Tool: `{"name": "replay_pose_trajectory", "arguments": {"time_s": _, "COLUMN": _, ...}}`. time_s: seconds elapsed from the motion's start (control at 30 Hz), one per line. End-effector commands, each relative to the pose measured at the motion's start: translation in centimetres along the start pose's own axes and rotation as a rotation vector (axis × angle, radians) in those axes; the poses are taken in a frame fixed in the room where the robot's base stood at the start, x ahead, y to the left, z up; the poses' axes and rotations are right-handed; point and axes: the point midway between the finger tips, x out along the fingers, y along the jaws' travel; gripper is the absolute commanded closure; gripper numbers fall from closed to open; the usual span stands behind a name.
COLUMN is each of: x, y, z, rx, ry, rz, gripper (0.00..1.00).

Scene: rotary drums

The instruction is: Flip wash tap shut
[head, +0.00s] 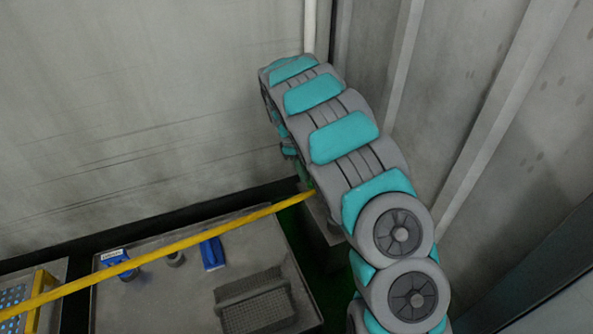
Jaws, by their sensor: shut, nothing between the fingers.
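I cannot make out a wash tap for certain. A blue fitting with a small white label (118,262) sits at the back left of a grey tray-like surface (190,290); the label is too small to read. A second blue piece (212,253) stands to its right, near the back edge, with a small grey round part (175,259) between them. My teal and grey arm rises at the right and bends away toward the back wall. My gripper does not show; the arm may hide it. The area behind the arm is also hidden.
A yellow frame with a blue perforated panel (14,302) is at lower left. Grey walls close in behind and right.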

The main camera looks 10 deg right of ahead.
Motion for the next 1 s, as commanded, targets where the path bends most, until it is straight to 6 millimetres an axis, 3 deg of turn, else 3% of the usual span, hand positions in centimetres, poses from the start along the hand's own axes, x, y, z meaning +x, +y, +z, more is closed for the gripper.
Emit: {"name": "replay_pose_trajectory", "arguments": {"time_s": 1.0, "x": 0.01, "y": -0.34, "z": 0.75, "rx": -0.102, "ry": -0.001, "rz": 0.026, "gripper": 1.00}}
